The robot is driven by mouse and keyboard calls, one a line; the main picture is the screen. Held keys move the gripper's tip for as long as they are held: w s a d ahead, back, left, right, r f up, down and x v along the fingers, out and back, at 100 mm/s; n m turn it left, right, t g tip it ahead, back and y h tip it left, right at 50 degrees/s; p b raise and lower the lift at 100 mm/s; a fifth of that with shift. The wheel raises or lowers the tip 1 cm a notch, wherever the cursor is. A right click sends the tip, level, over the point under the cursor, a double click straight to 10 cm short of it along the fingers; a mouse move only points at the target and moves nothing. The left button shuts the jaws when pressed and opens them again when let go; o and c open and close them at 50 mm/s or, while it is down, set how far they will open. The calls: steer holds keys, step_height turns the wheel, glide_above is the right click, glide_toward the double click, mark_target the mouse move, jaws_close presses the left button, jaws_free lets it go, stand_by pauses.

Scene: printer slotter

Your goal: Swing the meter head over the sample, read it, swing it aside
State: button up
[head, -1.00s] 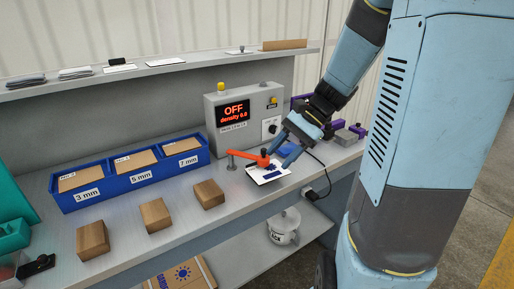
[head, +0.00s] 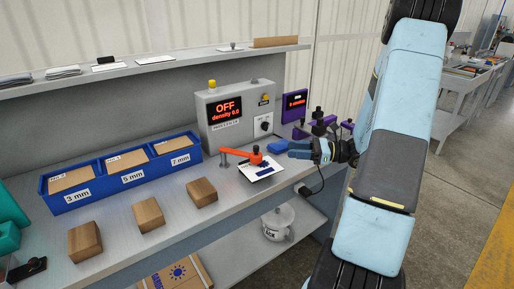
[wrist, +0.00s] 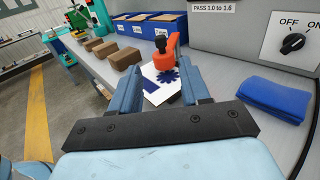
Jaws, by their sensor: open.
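The orange meter head (head: 240,154) is an arm on a short post, its black-knobbed end at the back edge of the white sample card (head: 262,172). In the wrist view, the meter head (wrist: 167,55) stands beyond my fingertips, and the card (wrist: 152,92) with dark blue print shows between the fingers. My gripper (head: 300,150) is low over the bench, right of the card, open and empty, pointing left at the meter head. The grey meter box (head: 238,120) reads "OFF, density 0.0". Its black OFF/ON switch (wrist: 293,43) shows in the wrist view.
A folded blue cloth (wrist: 274,97) lies right of my fingers, near the meter box. A blue bin (head: 125,190) with labelled compartments and several wooden blocks (head: 147,213) stand left. A purple display unit (head: 295,106) stands behind my gripper.

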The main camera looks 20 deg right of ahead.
mark_target(256, 146)
steer(key=x, duration=1.3)
steer(key=shift+w+a, duration=0.25)
steer(key=shift+a, duration=0.05)
steer(key=shift+c, duration=0.4)
jaws_close()
